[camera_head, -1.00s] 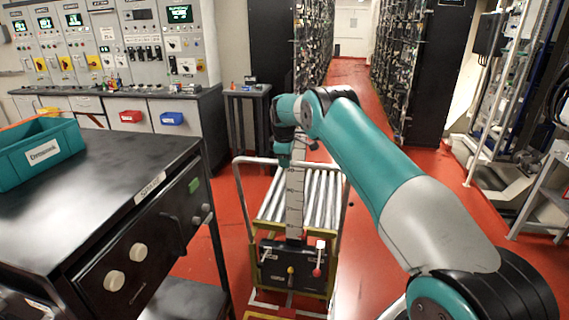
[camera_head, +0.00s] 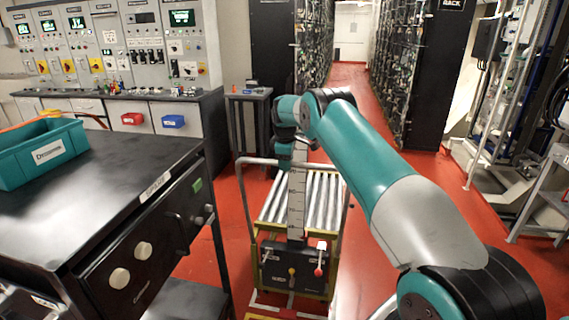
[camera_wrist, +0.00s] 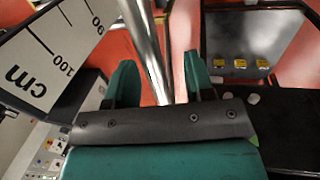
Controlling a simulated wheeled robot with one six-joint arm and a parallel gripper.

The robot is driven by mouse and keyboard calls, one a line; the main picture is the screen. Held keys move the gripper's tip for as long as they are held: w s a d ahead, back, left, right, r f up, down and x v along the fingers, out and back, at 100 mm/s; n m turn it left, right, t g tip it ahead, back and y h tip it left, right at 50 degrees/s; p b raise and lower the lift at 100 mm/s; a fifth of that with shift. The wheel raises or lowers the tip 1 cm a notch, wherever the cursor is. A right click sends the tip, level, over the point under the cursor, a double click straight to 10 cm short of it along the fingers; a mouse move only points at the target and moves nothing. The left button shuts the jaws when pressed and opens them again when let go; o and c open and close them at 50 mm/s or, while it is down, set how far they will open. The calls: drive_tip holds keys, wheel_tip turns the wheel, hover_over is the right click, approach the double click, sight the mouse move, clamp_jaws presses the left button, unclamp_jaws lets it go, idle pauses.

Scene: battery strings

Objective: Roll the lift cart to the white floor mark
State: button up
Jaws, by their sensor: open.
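The lift cart (camera_head: 266,250) stands on the red floor in front of me, with a roller top, a yellow frame, a black control panel and a grey push rail. An upright centimetre scale (camera_head: 297,205) rises in front of the rollers. My gripper (camera_head: 285,165) hangs at the cart's rail, beside the scale. In the wrist view my gripper (camera_wrist: 160,75) is open, with the metal rail (camera_wrist: 143,40) running between its two teal fingers. Pale lines show at the cart's foot; I cannot tell whether they are the white floor mark or part of the cart.
A black bench (camera_head: 90,190) with a teal bin (camera_head: 35,165) stands close on the left. Control cabinets (camera_head: 150,50) line the back left. A small black table (camera_head: 248,95) stands behind the cart. Battery racks flank a clear red aisle (camera_head: 350,90). Metal stands are on the right.

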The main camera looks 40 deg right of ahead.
wheel_tip(320, 180, up, 17)
drive_tip(key=s+a+b, duration=0.1)
drive_tip(key=s+a, duration=0.1)
drive_tip(key=shift+a+f, duration=0.2)
drive_tip(key=shift+s, duration=0.1)
drive_tip(key=s+a+r+y, duration=0.1)
drive_tip(key=s+a+r, duration=0.1)
drive_tip(key=s+a, duration=0.45)
drive_tip(key=s+a+r, duration=0.1)
drive_tip(key=s+a, duration=0.2)
drive_tip(key=a, duration=0.6)
drive_tip(key=s+a+r+y, duration=0.15)
drive_tip(key=s+a, duration=0.25)
drive_tip(key=a, duration=0.4)
drive_tip(key=s+a+f+y, duration=0.1)
drive_tip(key=s+a, duration=0.3)
drive_tip(key=s, duration=0.5)
drive_tip(key=s+a+f+g+y, duration=0.1)
drive_tip(key=s+a, duration=0.4)
drive_tip(key=s, duration=0.5)
drive_tip(key=s+a+f+m+y, duration=0.1)
drive_tip(key=s+a, duration=0.3)
drive_tip(key=s, duration=0.6)
drive_tip(key=shift+a+f, duration=0.15)
drive_tip(key=shift+f, duration=0.5)
